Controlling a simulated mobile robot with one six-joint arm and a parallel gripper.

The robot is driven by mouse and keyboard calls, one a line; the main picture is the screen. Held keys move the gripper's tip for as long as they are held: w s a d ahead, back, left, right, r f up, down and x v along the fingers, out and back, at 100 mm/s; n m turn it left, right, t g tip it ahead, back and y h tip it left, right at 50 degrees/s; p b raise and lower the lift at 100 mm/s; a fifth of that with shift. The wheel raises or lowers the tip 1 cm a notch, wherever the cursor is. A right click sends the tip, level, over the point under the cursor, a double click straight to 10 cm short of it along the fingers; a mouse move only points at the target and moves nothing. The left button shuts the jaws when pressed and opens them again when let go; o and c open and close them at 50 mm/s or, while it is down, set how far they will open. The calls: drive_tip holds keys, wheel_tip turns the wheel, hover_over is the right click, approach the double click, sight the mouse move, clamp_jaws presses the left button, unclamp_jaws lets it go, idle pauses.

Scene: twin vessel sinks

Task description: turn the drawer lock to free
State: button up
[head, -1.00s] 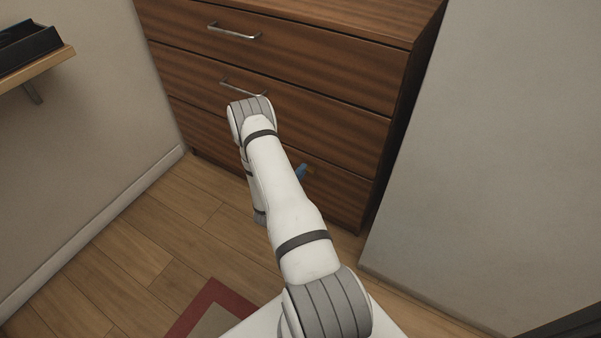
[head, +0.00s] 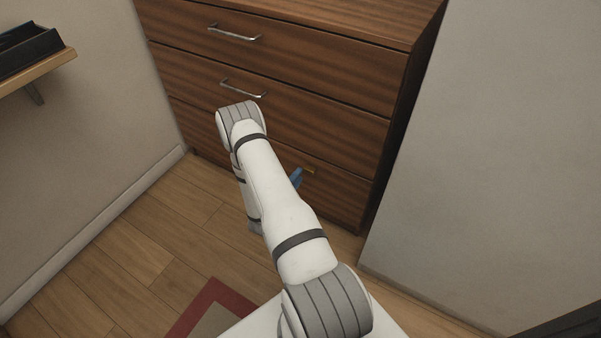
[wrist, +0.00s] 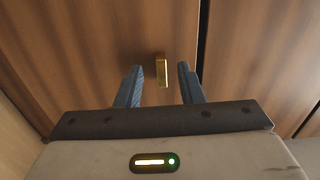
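The drawer lock is a small brass piece on the front of the bottom drawer. In the head view the lock (head: 310,170) shows just right of a blue fingertip of my gripper (head: 297,178); the rest of the gripper is hidden behind my arm. In the wrist view the lock (wrist: 161,71) is an upright brass bar standing between the two blue fingers of my gripper (wrist: 158,74). The fingers are apart, with a gap on each side of the bar. I cannot tell how deep the bar sits between them.
The wooden chest of drawers (head: 330,80) has bar handles on its upper drawers (head: 236,34). A wall stands close on its right (head: 480,150). A shelf (head: 35,70) with a black tray (head: 25,48) is at the upper left. Bare wood floor (head: 130,240) lies in front.

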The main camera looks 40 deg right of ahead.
drive_tip(key=shift+p+v, duration=0.45)
drive_tip(key=shift+v, duration=1.9)
drive_tip(key=shift+r, duration=0.1)
drive_tip(key=s+r+m+g+y+p, duration=0.1)
drive_tip(key=s+r+m+g+p, duration=0.2)
drive_tip(key=r+m+g+p, duration=1)
drive_tip(key=s+r+m+t+y+b, duration=0.1)
drive_tip(key=s+r+m+t, duration=0.35)
drive_tip(key=r, duration=1.75)
drive_tip(key=s+a+r+m+t+y+p, duration=0.1)
drive_tip(key=s+a+r+m+y+p, duration=0.2)
drive_tip(key=r, duration=0.8)
drive_tip(key=s+a+r+m+t+y+p, duration=0.2)
drive_tip(key=s+a+r+m+y+p, duration=0.2)
drive_tip(key=a+r+m, duration=0.7)
drive_tip(key=s+a+r+m+t+y+p, duration=0.1)
drive_tip(key=s+a+r+m+y+p, duration=0.2)
drive_tip(key=a+r+m+y+p, duration=0.4)
drive_tip(key=shift+s+a+r+m+y+p, duration=0.35)
drive_tip(key=shift+a+r+m+p, duration=0.65)
drive_tip(key=shift+r, duration=0.95)
drive_tip(key=shift+d, duration=0.2)
